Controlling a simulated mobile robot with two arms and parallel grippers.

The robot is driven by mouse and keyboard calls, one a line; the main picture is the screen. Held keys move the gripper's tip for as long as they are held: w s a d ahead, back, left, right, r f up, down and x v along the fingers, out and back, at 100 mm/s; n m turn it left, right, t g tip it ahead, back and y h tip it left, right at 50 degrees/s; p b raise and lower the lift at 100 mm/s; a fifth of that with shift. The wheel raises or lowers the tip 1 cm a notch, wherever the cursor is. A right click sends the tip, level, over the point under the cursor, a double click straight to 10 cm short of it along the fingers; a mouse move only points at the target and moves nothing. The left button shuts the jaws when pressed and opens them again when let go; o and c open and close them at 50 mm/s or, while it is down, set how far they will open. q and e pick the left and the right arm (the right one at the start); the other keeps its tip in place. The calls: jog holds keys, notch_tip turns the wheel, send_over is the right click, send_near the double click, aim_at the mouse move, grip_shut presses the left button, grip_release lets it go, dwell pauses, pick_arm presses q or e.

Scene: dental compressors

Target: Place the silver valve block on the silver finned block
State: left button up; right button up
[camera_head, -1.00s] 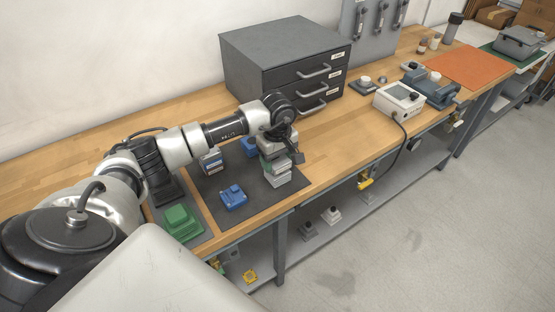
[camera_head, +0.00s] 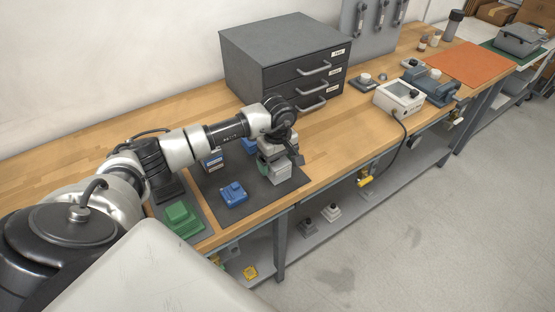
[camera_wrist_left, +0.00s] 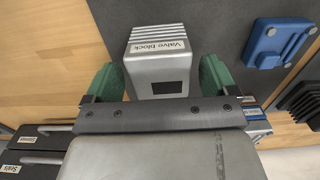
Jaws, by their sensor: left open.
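My left gripper (camera_head: 276,158) is open over the dark mat, pointing down at a silver stack. In the left wrist view, the silver valve block (camera_wrist_left: 157,68), with a "Valve Block" label and a dark square, lies between my green finger pads (camera_wrist_left: 161,80), with a gap on each side. Silver block surface (camera_head: 281,174) shows just below the gripper in the head view. Gripper and valve block hide much there, so I cannot tell the finned block apart or see the contact between the blocks. My right gripper is not in view.
On the dark mat (camera_head: 235,211) stand a blue part (camera_head: 233,193), another blue part (camera_head: 249,147) and a labelled block (camera_head: 212,160). A green part (camera_head: 182,217) stands at left. A grey drawer cabinet (camera_head: 284,58) stands behind.

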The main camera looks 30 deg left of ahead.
pick_arm(q)
jog(key=shift+r+b, duration=0.4)
jog(key=shift+r, duration=0.15)
notch_tip(320, 180, up, 11)
jog(key=b, duration=0.2)
